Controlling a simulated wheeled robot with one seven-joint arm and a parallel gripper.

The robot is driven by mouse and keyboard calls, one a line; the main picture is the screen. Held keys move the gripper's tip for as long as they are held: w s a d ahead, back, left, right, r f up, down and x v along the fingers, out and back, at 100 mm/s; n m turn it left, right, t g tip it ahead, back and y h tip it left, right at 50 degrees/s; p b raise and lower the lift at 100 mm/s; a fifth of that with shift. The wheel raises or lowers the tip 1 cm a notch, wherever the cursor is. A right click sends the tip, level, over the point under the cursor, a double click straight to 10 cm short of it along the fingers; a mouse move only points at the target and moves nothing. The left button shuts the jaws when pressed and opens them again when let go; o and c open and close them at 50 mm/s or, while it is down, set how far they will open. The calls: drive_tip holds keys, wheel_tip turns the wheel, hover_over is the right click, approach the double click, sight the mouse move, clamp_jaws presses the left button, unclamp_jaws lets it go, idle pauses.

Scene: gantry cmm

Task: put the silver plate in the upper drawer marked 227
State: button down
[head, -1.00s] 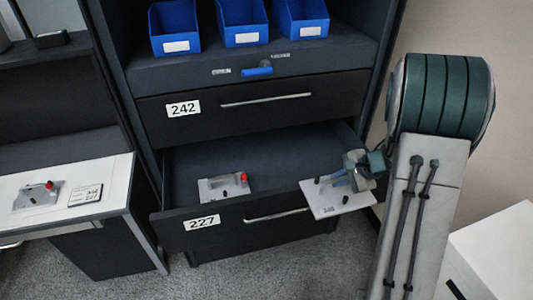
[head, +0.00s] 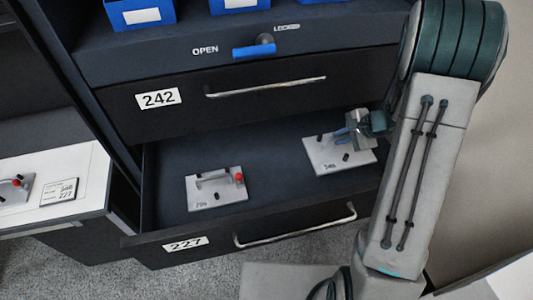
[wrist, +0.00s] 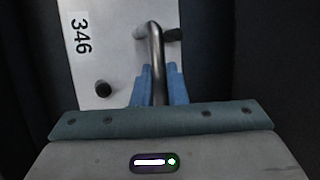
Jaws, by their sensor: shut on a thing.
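A silver plate (head: 322,156) with black knobs and a bar handle is in my gripper (head: 350,138). The plate is marked 346 in the wrist view (wrist: 115,70), where the blue fingers (wrist: 158,88) are shut around the bar handle (wrist: 155,45). The plate is over the right part of the open drawer marked 227 (head: 190,244); I cannot tell whether it touches the drawer floor. This drawer is the lower one. The drawer marked 242 (head: 240,95) is above it and shut.
Another grey plate with a red knob (head: 217,190) lies in the left part of the open drawer. A blue lock handle (head: 254,51) sits above, beside the word OPEN. A white-topped table at left holds a similar plate (head: 14,190) and a card (head: 59,192).

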drive_tip(key=shift+f, duration=0.45)
drive_tip(key=shift+w+f, duration=0.1)
drive_tip(key=shift+f, duration=0.2)
wheel_tip(320, 180, down, 9)
drive_tip(key=b, duration=0.2)
drive_tip(key=shift+f+b, duration=0.2)
drive_tip(key=shift+b, duration=0.15)
drive_tip(key=shift+f, duration=0.1)
drive_tip(key=shift+f+p, duration=0.4)
drive_tip(key=shift+f, duration=0.2)
drive_tip(key=c, duration=1.5)
unclamp_jaws()
drive_tip(key=shift+o, duration=0.2)
